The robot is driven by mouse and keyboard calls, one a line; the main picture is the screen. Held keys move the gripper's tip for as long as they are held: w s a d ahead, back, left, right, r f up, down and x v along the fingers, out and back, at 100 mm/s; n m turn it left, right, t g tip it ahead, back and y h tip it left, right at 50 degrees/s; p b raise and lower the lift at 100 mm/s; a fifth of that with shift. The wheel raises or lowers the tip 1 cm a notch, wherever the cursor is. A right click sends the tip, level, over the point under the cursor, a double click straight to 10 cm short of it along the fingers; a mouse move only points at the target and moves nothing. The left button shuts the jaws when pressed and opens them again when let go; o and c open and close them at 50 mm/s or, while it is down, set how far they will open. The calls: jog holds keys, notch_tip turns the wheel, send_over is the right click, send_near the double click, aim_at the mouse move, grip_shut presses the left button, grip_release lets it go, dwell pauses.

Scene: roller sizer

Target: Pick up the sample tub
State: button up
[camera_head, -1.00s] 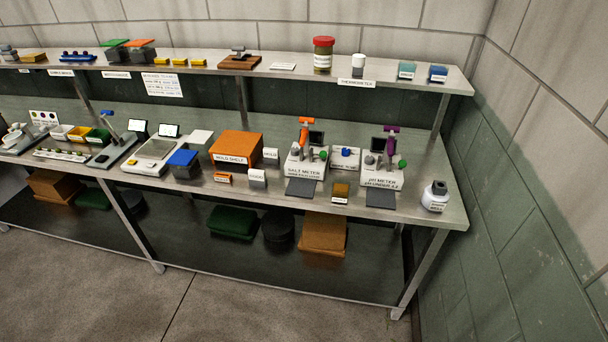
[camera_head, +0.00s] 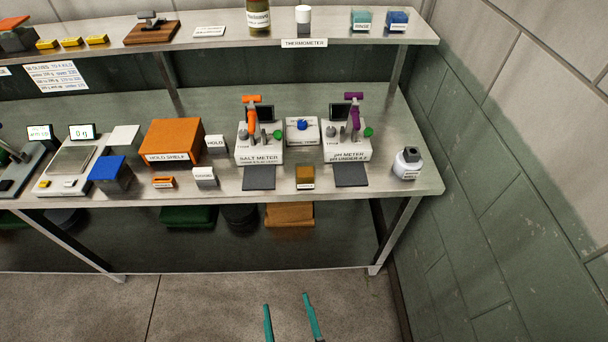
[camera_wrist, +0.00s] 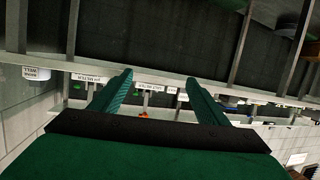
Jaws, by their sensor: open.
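A small tub with a blue lid (camera_head: 302,125) sits on a white labelled block (camera_head: 303,139) between the two meters. It looks like the sample tub, but its label is too small to read. My gripper (camera_head: 287,301) shows at the bottom of the head view as two teal fingers, apart and empty. It is in front of the bench and well short of the tub. In the wrist view my gripper (camera_wrist: 159,80) is open with nothing between the fingers. I cannot make out the tub there.
The salt meter (camera_head: 259,152) with an orange handle stands left of the tub, and the pH meter (camera_head: 347,149) with a purple one right. A brown block (camera_head: 305,174) sits in front. An upper shelf (camera_head: 350,35) overhangs behind. A wall (camera_head: 500,180) is at right.

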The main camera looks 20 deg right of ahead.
jog(key=w+d+r+m+h, duration=0.1)
jog(key=w+d, duration=0.2)
jog(key=w, duration=0.4)
jog(key=w+d+r+h, duration=0.1)
jog(key=w+d, duration=0.3)
jog(key=w, duration=0.2)
jog(key=m+g, duration=0.2)
send_near(305, 168)
jog(key=shift+f+h, duration=0.4)
jog(key=shift+f, duration=0.1)
jog(key=x, duration=0.9)
jog(key=shift+w+a+r, duration=0.2)
jog(key=shift+w+r, duration=0.05)
jog(key=shift+w, duration=0.1)
jog(key=shift+w+d+f, duration=0.15)
jog(key=shift+w+f, duration=0.1)
jog(key=shift+w, duration=0.3)
jog(key=shift+c, duration=0.4)
